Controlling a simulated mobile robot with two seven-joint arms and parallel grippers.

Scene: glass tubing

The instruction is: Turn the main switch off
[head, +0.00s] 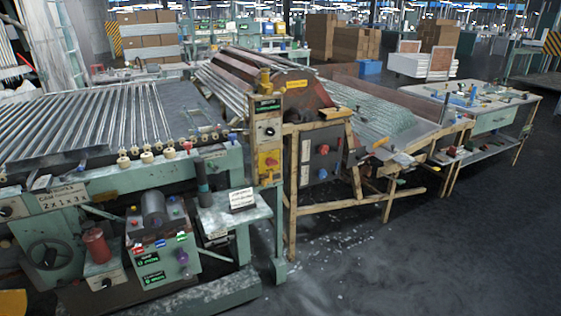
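Several switches show in the head view; I cannot tell by label which is the main switch. A control post (267,135) at the centre carries a dark knob (269,131) on a pale plate and a red knob (271,162) on a yellow plate. Beside it, a grey panel (322,165) has a red knob (323,149) and a blue knob (322,173). A green control box (160,250) at lower left has coloured buttons and a purple knob (182,257). Switch positions are too small to read. Neither of my grippers is in view.
A roller table (80,120) with glass tubes fills the left. A wooden-framed sloped bench (385,115) stands right of centre, with a workbench (490,115) beyond. A small shelf with a white sign (242,199) juts out in front. The dark floor (430,250) at right is clear.

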